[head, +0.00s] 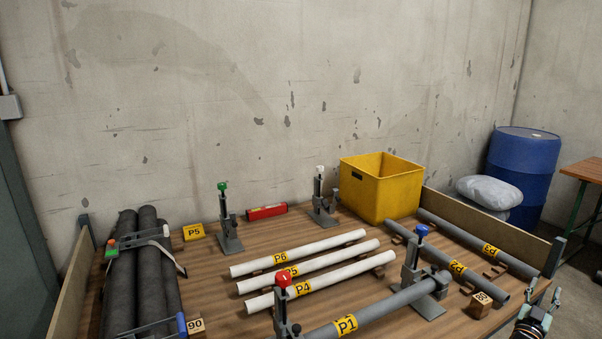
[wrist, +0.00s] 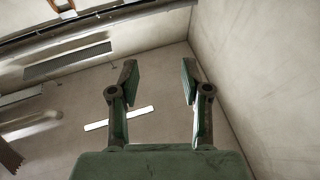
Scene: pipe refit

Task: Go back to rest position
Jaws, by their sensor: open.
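My gripper (head: 538,306) shows at the lower right of the head view, beside the table's right edge. In the wrist view its two fingers (wrist: 158,82) stand apart with nothing between them. The wrist view looks toward bare walls and the ceiling, away from the table. The wooden table (head: 215,292) holds grey pipe P1 (head: 346,324) in clamps at the front. White pipes P4, P5 and P6 (head: 318,245) lie in the middle. Grey pipes P2 (head: 455,267) and P3 (head: 490,250) lie at the right.
Clamp stands with red (head: 283,281), blue (head: 422,231), green (head: 223,187) and white (head: 320,169) knobs rise from the table. A yellow bin (head: 380,192) stands at the back. Dark pipes (head: 148,265) are strapped at left. A blue barrel (head: 522,170) stands beyond the right side board.

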